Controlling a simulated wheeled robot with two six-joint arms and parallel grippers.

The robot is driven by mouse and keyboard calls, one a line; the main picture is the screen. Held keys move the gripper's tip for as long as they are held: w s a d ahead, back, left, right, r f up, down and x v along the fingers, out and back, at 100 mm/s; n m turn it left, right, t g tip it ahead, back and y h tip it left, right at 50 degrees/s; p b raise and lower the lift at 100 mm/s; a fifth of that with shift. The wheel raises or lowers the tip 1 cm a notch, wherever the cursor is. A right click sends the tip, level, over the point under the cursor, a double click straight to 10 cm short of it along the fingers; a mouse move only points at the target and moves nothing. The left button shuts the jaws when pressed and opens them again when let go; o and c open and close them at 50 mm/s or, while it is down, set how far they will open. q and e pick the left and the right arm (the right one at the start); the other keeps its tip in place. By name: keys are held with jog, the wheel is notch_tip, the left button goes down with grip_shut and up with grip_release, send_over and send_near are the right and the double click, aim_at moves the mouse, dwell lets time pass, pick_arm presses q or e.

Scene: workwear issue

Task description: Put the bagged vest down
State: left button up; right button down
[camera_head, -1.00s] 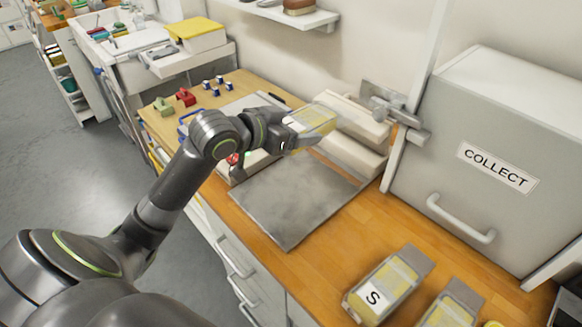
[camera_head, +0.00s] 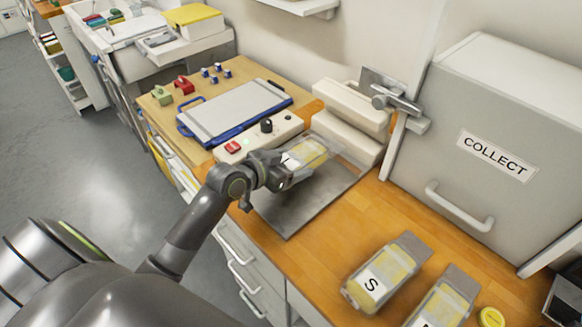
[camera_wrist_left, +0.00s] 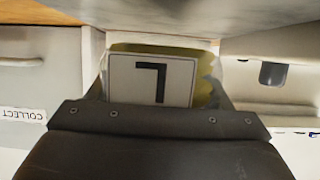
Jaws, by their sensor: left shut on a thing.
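My left gripper (camera_head: 277,171) is shut on a bagged vest (camera_head: 309,153), a clear bag with yellow cloth inside. The vest is over the grey metal plate (camera_head: 290,213) in front of the cream sealing machine (camera_head: 345,143). I cannot tell whether it touches the plate. In the left wrist view the bagged vest (camera_wrist_left: 202,92) shows a white label (camera_wrist_left: 152,80) with a black L-shaped letter, seen turned over. The fingertips are hidden there behind the dark gripper body. My right gripper is not in view.
Two more bagged vests, one labelled S (camera_head: 382,274) and one beside it (camera_head: 443,303), lie on the wooden counter (camera_head: 345,240). A grey COLLECT cabinet (camera_head: 480,165) stands at right. A control box with a red button (camera_head: 233,147) and a blue-framed tray (camera_head: 235,110) lie behind the gripper.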

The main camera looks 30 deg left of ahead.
pick_arm(q)
jog(key=shift+f, duration=0.95)
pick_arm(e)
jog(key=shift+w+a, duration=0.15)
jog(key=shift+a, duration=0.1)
pick_arm(q)
jog(key=shift+f+b, duration=0.5)
jog(key=shift+f, duration=0.15)
jog(key=o, duration=1)
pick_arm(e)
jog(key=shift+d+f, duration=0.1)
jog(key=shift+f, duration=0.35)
pick_arm(q)
jog(key=shift+r, duration=0.15)
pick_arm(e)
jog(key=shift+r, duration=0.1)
